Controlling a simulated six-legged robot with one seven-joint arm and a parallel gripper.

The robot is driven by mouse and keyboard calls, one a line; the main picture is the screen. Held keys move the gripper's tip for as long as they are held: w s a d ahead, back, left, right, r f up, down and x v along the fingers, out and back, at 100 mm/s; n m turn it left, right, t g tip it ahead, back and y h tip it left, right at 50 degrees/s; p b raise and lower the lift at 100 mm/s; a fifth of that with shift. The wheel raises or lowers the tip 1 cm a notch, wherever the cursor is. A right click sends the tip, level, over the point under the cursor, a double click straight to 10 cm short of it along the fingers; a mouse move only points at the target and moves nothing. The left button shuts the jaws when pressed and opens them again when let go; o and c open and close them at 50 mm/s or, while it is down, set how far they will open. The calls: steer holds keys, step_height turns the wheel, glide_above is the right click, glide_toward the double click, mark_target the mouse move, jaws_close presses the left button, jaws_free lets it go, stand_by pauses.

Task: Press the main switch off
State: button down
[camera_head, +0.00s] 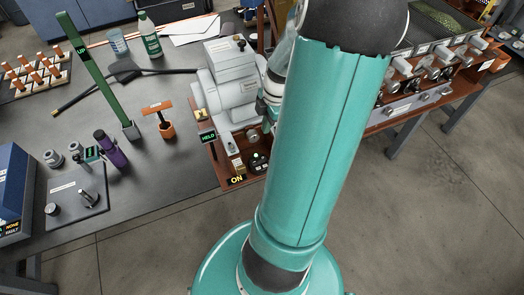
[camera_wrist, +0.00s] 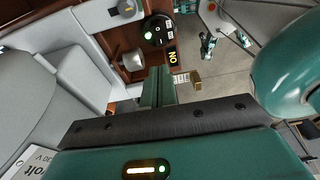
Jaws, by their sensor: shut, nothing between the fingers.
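The roaster's wooden base carries a lit yellow ON sign (camera_head: 237,179), which also shows in the wrist view (camera_wrist: 173,57). Beside the sign is a round black control (camera_head: 257,162) with a green light; it also shows in the wrist view (camera_wrist: 160,29). No label I can read tells which control is the main switch. My gripper (camera_wrist: 158,86) is shut and empty, its fingertips over the base near the ON sign and a silver knob (camera_wrist: 130,62). Contact cannot be made out. In the head view my arm hides most of the gripper.
The grey roaster body (camera_head: 232,85) stands close beside my gripper. A HELD display (camera_head: 208,137) is at the base's left edge. A green post (camera_head: 95,75), an orange-handled tool (camera_head: 160,115) and a purple bottle (camera_head: 110,150) stand on the dark table. Open floor lies at the right.

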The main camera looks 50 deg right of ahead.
glide_above(261, 158)
step_height(261, 158, down, 10)
steer(key=shift+a, duration=0.15)
steer(key=f, duration=0.3)
steer(key=shift+s+d+f, duration=0.2)
steer(key=shift+d+f, duration=0.1)
steer(key=shift+d, duration=0.1)
steer(key=shift+f, duration=0.1)
